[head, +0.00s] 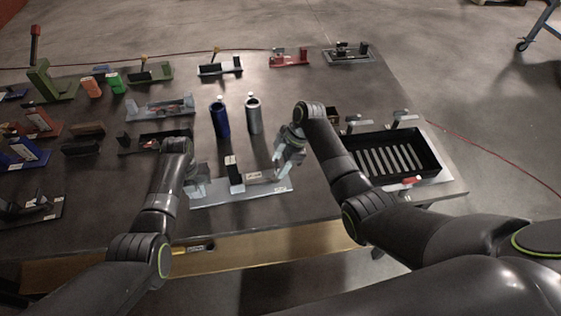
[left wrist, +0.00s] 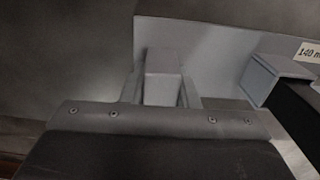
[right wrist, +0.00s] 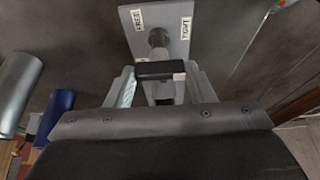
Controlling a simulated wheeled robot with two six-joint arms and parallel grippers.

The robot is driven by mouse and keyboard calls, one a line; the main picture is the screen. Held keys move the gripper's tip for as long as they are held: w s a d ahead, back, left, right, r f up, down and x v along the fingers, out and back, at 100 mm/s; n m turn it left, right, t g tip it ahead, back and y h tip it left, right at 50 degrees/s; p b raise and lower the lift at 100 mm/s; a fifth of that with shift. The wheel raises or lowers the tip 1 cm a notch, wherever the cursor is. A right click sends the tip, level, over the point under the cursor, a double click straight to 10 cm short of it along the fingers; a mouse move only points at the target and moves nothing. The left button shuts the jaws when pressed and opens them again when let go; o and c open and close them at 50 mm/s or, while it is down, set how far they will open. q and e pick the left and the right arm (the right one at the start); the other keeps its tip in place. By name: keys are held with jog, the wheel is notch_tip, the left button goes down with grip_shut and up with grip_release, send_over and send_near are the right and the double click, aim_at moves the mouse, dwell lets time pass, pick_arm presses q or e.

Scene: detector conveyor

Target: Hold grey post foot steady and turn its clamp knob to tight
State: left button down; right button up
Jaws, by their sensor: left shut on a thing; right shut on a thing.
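The grey post foot (head: 240,192) lies on the near part of the table, with a long flat base and a black upright with a pale top. My left gripper (head: 197,188) is shut on its left end; the left wrist view shows a grey block (left wrist: 163,78) between the fingers. My right gripper (head: 288,160) is at its right end, shut on the clamp knob. In the right wrist view the knob's black bar (right wrist: 160,71) lies crosswise, its pale mark at the right end. Behind it, a grey plate (right wrist: 158,42) carries FREE at upper left and TIGHT at upper right.
A blue cylinder (head: 220,120) and a grey cylinder (head: 254,115) stand behind the foot. A black slotted tray (head: 437,165) is at the right. Several other fixtures crowd the left and back of the table, including a green one (head: 50,84).

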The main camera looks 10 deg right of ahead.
jog(key=o, duration=1)
jog(key=shift+r, duration=0.1)
jog(key=v, duration=1.1)
jog(key=shift+d+r, duration=0.25)
jog(key=shift+r, duration=0.1)
pick_arm(q)
jog(key=c, duration=1)
grip_release()
jog(key=shift+c, duration=0.2)
